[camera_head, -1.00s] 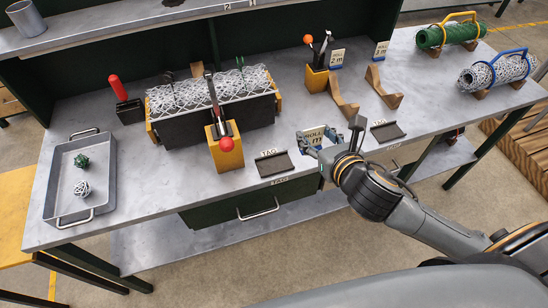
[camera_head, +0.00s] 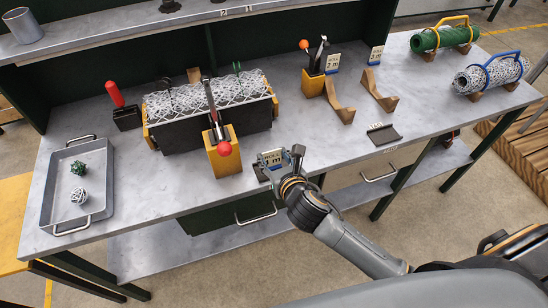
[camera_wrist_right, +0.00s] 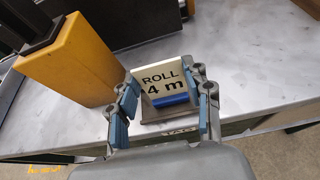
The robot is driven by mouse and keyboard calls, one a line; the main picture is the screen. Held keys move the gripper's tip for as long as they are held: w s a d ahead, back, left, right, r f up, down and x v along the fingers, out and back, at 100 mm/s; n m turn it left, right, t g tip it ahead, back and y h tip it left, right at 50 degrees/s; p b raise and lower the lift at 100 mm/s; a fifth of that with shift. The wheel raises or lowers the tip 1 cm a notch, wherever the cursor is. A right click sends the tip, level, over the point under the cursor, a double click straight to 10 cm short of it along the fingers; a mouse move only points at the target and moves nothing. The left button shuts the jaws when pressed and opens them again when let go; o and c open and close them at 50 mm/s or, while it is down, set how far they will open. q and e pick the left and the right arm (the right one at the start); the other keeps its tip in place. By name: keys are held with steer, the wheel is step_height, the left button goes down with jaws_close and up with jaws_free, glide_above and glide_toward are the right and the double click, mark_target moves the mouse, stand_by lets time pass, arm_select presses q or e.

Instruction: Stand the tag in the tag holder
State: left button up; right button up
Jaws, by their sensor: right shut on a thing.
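A white tag reading "ROLL 4 m" with a blue lower band (camera_wrist_right: 163,78) is upright between the blue-padded fingers of my right gripper (camera_wrist_right: 165,98). It also shows in the head view (camera_head: 271,157). My right gripper (camera_head: 278,160) is shut on the tag, one finger at each side edge. The dark tag holder (camera_head: 260,173) is at the bench's front edge, directly below the tag and partly hidden by the gripper. I cannot tell whether the tag's lower edge sits in it. My left gripper is not in view.
A yellow block (camera_head: 223,160) with a red-knobbed lever stands close left of the holder. A second dark holder (camera_head: 384,134) lies to the right. A grey tray (camera_head: 99,183) holds two small balls at far left. Wooden cradles (camera_head: 341,105) stand behind, right of centre.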

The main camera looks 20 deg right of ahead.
steer(key=o, duration=0.9)
steer(key=shift+r, duration=0.1)
steer(key=v, duration=1.2)
